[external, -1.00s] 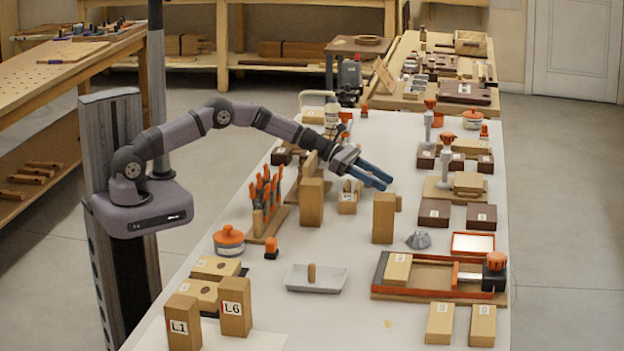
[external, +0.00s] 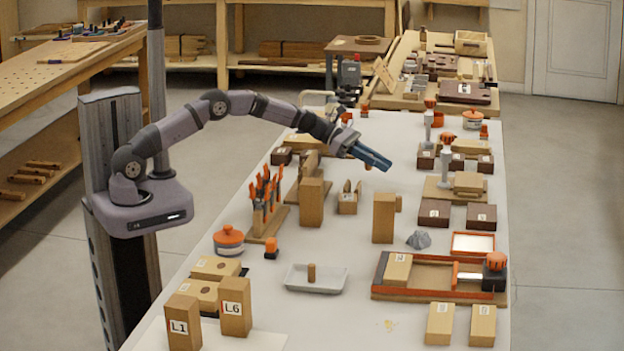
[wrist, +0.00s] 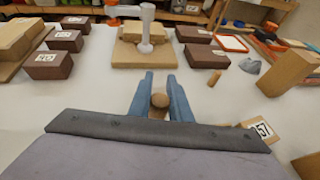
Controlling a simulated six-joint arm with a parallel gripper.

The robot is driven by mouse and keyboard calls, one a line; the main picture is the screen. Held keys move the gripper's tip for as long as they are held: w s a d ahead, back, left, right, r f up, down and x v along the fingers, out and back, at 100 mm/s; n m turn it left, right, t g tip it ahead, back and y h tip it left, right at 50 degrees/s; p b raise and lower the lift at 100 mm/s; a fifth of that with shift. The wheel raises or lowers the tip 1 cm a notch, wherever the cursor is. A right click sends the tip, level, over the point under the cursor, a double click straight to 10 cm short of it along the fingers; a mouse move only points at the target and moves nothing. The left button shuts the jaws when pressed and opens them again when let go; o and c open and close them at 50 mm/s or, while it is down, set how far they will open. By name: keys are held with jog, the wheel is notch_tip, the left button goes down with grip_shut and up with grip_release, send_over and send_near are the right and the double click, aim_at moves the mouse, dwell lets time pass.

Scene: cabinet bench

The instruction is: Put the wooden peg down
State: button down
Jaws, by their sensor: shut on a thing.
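The wooden peg (wrist: 159,101) shows its round end between the two blue fingers of my gripper (wrist: 160,92) in the wrist view. My gripper is shut on it and holds it above the white bench. In the external view my gripper (external: 374,158) is raised over the middle of the bench. Another short wooden peg (external: 311,272) stands upright in a pale tray (external: 335,283) near the front of the bench.
A tall wooden block (external: 383,219) and another block (external: 310,203) stand nearer the front. A small labelled wooden holder (external: 348,203) lies between them. An orange-framed fixture (external: 440,294) is at the right. White bench surface is bare beneath the gripper.

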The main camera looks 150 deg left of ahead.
jog(key=shift+r, duration=2.3)
jog(key=w+d+r, duration=0.1)
jog(key=w+d, duration=0.4)
jog(key=w, duration=0.4)
jog(key=w+d+b, duration=0.1)
jog(key=w+d, duration=0.5)
jog(key=w, duration=0.3)
jog(key=w+d+r, duration=0.1)
jog(key=w+d, duration=0.4)
jog(key=w, duration=0.4)
jog(key=shift+d+r+b, duration=0.2)
jog(key=shift+r+b, duration=0.1)
jog(key=w+d+r+p, duration=0.1)
jog(key=w+d, duration=0.8)
jog(key=d, duration=0.4)
jog(key=b, duration=0.3)
send_over(323, 284)
jog(key=shift+f, duration=4.25)
jog(key=shift+f, duration=0.2)
